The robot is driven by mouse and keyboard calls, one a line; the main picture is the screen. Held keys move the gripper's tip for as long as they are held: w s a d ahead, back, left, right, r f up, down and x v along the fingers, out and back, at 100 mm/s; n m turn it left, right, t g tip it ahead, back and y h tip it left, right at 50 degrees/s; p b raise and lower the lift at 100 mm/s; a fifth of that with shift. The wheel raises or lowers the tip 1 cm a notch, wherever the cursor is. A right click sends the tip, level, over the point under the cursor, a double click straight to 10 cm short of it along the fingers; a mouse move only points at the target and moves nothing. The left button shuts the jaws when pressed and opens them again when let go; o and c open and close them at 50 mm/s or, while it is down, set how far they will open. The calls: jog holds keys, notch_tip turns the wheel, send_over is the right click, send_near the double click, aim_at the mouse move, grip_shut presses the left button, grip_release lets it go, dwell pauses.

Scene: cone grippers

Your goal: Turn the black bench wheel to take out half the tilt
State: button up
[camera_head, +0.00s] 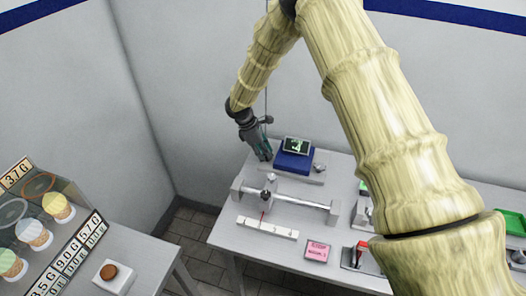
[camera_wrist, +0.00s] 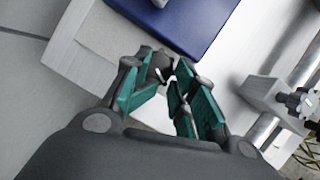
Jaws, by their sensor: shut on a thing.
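My gripper (camera_head: 265,155) reaches down at the left end of the blue device on the bench. In the wrist view its teal-padded fingers (camera_wrist: 172,88) are closed on a small dark knob-like piece, which I take to be the black wheel (camera_wrist: 158,66). The wheel sits beside the pale base plate (camera_wrist: 85,45) of the blue device (camera_wrist: 175,20); the fingers cover much of it. In the head view the wheel is hidden by my gripper. The blue device (camera_head: 294,161) carries a small dark screen (camera_head: 296,145) with a green-white picture, too small to read.
A grey rail fixture (camera_head: 290,200) with a clamp-like slider lies in front of the device. A white scale strip (camera_head: 267,228) and a pink label block (camera_head: 317,252) are nearer. A small grey knob (camera_head: 320,168) is at the device's right. My arm hides part of the bench.

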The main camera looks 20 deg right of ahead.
jog(key=shift+d+f, duration=0.35)
jog(key=shift+d, duration=0.05)
jog(key=o, duration=1)
jog(key=shift+f, duration=0.1)
jog(key=o, duration=0.3)
jog(key=shift+w+d+f, duration=0.1)
jog(key=shift+d+f, duration=0.05)
jog(key=shift+d, duration=0.05)
jog(key=shift+w+f, duration=0.1)
jog(key=shift+w, duration=0.05)
jog(key=shift+a+r, duration=0.3)
jog(key=shift+a, duration=0.05)
jog(key=shift+r, duration=0.2)
jog(key=v, duration=1.1)
jog(key=shift+a+r, duration=0.25)
jog(key=shift+a, duration=0.05)
